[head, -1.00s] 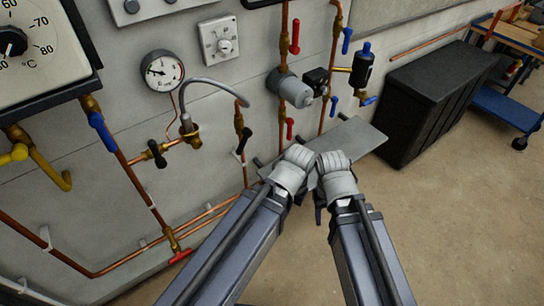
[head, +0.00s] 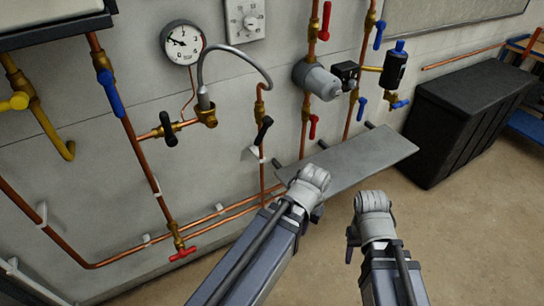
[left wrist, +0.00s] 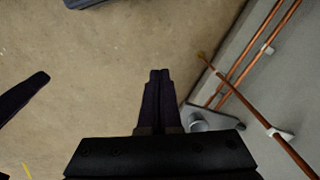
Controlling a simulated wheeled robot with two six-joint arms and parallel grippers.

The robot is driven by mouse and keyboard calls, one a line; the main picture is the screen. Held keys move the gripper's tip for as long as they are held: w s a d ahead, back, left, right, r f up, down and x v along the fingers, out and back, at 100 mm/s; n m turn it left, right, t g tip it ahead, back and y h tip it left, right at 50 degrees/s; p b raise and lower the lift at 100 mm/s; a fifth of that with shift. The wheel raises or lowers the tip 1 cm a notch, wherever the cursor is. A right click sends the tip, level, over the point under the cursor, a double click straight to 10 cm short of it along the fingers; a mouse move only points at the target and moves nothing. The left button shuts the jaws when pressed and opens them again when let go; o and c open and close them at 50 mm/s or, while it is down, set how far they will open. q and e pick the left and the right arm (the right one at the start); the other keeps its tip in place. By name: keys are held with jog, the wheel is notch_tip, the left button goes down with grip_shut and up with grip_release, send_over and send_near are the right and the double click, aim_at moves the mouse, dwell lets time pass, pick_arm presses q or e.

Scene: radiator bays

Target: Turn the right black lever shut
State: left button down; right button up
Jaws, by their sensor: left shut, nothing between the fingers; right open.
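The right black lever (head: 263,130) sits on the brass valve below the right end of the grey hose. It slants down and left across its upright copper pipe, closer to in line with the pipe than across it. The left black lever (head: 168,128) is on the valve at the hose's left end. My left gripper (head: 317,213) is low and right of the right lever, apart from it, in front of the grey shelf. Its shut, empty fingers show in the left wrist view (left wrist: 158,78). My right gripper (head: 352,240) is open, farther right, touching nothing.
The grey shelf (head: 350,160) juts from the wall right of the lever's pipe. Red levers (head: 313,126), blue levers (head: 108,92) and a pump (head: 316,80) are on nearby pipes. A black chest (head: 465,120) stands at right. The floor in front is clear.

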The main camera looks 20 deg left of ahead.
pick_arm(q)
jog(key=w+a+f+t+y+b, duration=0.1)
jog(key=w+a+f+b, duration=0.1)
jog(key=a+f+b, duration=0.4)
jog(key=w+a+f+b, duration=0.2)
jog(key=w+f+b, duration=0.1)
jog(key=f+b, duration=0.65)
jog(key=w+a+r+m+t+y+p, duration=0.2)
jog(key=w+a+r+m+t+y, duration=0.15)
jog(key=w+a+r+y, duration=0.3)
jog(key=w+d+r+m+t+y, duration=0.2)
jog(key=w+r+m+y, duration=0.1)
jog(key=r, duration=0.4)
jog(key=w+d+r+m+t+y, duration=0.3)
jog(key=w+r+m+y, duration=0.1)
jog(key=r, duration=0.4)
jog(key=shift+w+d+t, duration=0.35)
jog(key=shift+w, duration=0.55)
pick_arm(e)
notch_tip(320, 180, down, 17)
jog(key=shift+r, duration=0.2)
jog(key=shift+a, duration=0.1)
